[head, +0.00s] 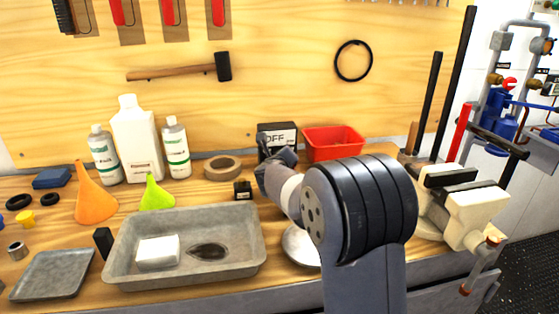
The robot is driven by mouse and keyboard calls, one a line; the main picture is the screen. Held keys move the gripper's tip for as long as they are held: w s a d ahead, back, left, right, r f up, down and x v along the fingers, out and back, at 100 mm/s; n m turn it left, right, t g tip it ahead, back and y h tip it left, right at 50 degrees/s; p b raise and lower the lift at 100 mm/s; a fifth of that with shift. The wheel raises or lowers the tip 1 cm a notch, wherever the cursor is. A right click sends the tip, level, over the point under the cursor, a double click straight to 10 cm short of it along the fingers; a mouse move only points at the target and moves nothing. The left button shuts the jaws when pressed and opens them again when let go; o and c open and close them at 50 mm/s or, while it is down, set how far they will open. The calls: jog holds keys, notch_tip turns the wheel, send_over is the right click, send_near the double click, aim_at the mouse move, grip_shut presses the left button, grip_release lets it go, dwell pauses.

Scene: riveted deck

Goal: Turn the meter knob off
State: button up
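The meter (281,131) is a small dark box with a pale face reading "OFF", standing at the back of the wooden workbench against the plywood wall. Its lower part is hidden behind my gripper, and I cannot make out the knob. My gripper (270,164) is at the end of my arm, right in front of the meter's lower part. It looks close to the meter, but I cannot tell whether it touches. The fingers are small and partly hidden, so their opening does not show.
A red bin (333,145) stands just right of the meter. A tape roll (223,168) and a small black bottle (243,190) are to the left. A grey metal tray (185,277) lies in front. A vise (463,208) is at the right edge.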

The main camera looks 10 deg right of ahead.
jog(key=shift+f, duration=0.1)
dwell(0.4)
jog(key=o, duration=1)
jog(key=shift+c, duration=0.2)
jog(key=v, duration=1.1)
jog(key=shift+p, duration=0.35)
jog(key=shift+w, duration=0.1)
